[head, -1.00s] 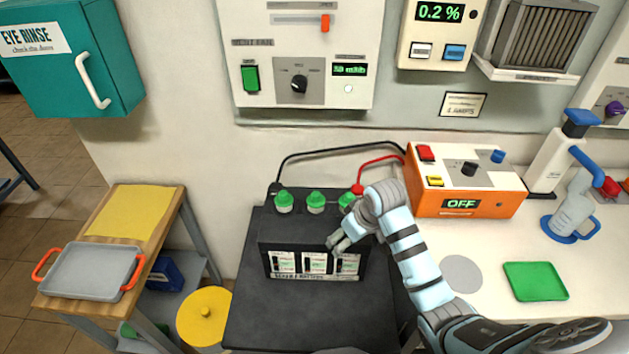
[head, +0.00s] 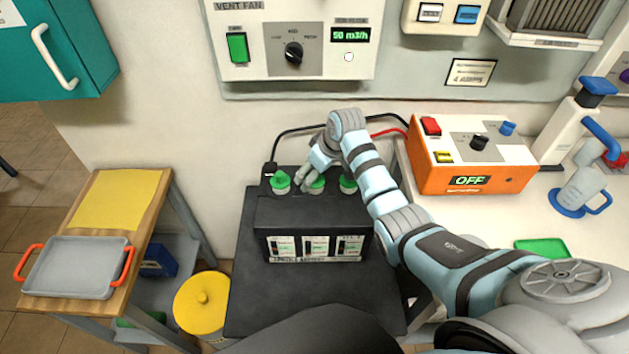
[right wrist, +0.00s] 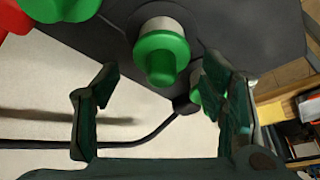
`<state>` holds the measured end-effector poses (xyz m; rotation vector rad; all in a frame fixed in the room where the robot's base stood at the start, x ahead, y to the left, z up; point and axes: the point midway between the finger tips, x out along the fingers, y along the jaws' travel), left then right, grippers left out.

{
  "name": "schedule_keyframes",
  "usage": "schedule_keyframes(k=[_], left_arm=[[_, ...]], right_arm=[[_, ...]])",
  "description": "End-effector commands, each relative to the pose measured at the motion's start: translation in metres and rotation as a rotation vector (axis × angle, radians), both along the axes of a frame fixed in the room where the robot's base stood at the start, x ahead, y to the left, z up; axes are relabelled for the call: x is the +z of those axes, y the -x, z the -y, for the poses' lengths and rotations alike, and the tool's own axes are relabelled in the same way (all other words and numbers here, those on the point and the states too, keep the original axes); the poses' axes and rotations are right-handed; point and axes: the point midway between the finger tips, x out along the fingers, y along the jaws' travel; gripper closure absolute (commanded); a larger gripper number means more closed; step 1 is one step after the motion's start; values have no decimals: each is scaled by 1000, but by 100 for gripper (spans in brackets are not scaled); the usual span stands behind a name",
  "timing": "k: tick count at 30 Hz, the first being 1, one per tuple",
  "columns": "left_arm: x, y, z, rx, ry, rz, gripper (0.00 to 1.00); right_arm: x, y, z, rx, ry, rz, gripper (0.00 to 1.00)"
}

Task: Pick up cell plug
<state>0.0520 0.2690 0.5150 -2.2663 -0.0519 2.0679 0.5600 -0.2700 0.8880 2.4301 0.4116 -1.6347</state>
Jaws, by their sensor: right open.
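Three green-topped cell plugs stand in a row on the black battery (head: 315,215): the left plug (head: 280,183), the middle plug (head: 317,186) and the right plug (head: 348,184). My right gripper (head: 307,182) is open at the plug row, beside the middle plug and toward the left one. In the right wrist view, one plug (right wrist: 162,55) appears between the open fingers (right wrist: 160,82), ahead of them, with nothing held. Another plug (right wrist: 65,8) is at the top left, and a third (right wrist: 196,92) is partly hidden by the right finger. My left gripper is not in view.
The battery stands on a dark stand (head: 300,300). Black and red cables run behind it to the orange charger (head: 470,165). A wooden table with a grey tray (head: 78,268) is at left. A yellow lidded bin (head: 202,305) stands between.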

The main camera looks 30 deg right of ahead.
Motion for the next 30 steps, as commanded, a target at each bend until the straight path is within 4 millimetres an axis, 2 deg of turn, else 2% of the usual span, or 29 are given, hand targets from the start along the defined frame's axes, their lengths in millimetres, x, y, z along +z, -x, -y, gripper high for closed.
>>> schedule_keyframes(k=[3,7,14,25,30], left_arm=[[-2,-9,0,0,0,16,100],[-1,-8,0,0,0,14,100],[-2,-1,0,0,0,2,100],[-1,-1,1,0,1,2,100],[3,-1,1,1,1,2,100]], right_arm=[[-7,-2,-1,1,0,1,35],[-6,-2,-1,1,1,1,35],[-5,-2,-1,1,0,1,71],[-4,-3,-2,2,-1,2,72],[12,-4,-2,2,0,5,72]])
